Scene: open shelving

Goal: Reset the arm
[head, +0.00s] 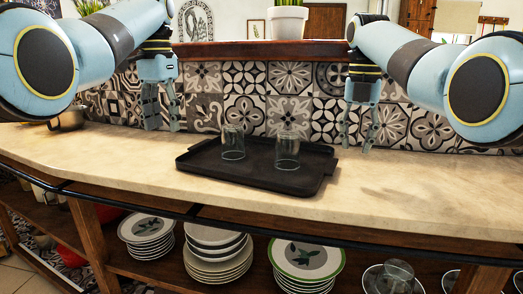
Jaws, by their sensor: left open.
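My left gripper (162,120) hangs pointing down above the counter, to the left of the dark tray. Its fingers are apart with nothing between them. My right gripper (358,140) hangs pointing down to the right of the tray, in front of the tiled wall. Its fingers are also apart and empty. Both arms come in from the upper corners and are bent, with the grippers clear of the glasses.
A black tray (205,163) on the beige counter (420,190) holds two upside-down clear glasses, one left (233,143) and one right (287,151). Stacked plates (218,256) fill the shelf below. A wooden ledge (255,49) runs behind.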

